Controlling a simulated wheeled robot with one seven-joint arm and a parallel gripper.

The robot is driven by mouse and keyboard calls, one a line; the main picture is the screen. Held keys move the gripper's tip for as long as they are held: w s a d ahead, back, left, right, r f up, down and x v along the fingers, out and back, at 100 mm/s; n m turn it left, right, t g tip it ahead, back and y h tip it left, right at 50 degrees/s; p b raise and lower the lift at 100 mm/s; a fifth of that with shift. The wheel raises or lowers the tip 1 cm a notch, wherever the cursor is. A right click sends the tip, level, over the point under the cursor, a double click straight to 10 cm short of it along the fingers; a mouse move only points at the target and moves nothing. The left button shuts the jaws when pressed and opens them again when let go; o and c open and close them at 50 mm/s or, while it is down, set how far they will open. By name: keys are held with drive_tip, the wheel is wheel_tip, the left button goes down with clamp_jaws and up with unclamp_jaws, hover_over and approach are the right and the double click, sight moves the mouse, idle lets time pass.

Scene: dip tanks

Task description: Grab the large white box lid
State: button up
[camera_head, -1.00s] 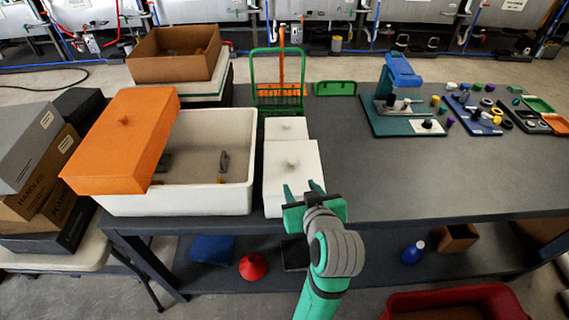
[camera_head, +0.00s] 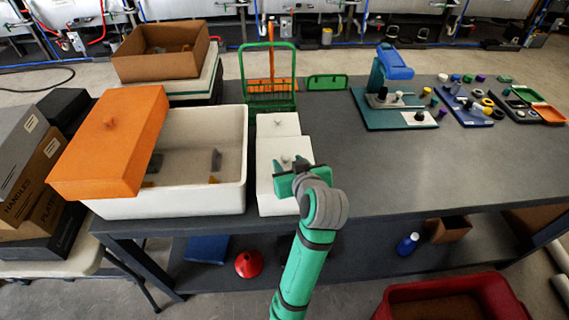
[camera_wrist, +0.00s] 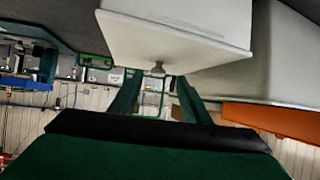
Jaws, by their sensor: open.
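The large white box lid (camera_head: 268,153) tops the nearer of two white boxes standing side by side in depth on the dark table. Its small knob shows in the wrist view (camera_wrist: 158,70), under the lid's slab (camera_wrist: 180,35) because that picture is upside down. My gripper (camera_head: 287,166) is at the near part of this lid, at about knob height. In the wrist view, its two green fingers (camera_wrist: 156,84) are spread apart, with the knob appearing between their tips. I cannot tell whether they touch it. In the head view, my gripper hides part of the lid and box.
A smaller white box lid (camera_head: 278,124) lies just behind. A big open white tank (camera_head: 215,198) stands left, with an orange lid (camera_head: 105,150) tilted across it. A green wire basket (camera_head: 269,90) stands behind. The table right of the boxes (camera_head: 400,165) is clear.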

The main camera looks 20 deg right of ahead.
sight(285, 157)
drive_tip(key=shift+d+x, duration=0.2)
drive_tip(key=shift+x, duration=1.6)
drive_tip(key=shift+r, duration=0.1)
clamp_jaws()
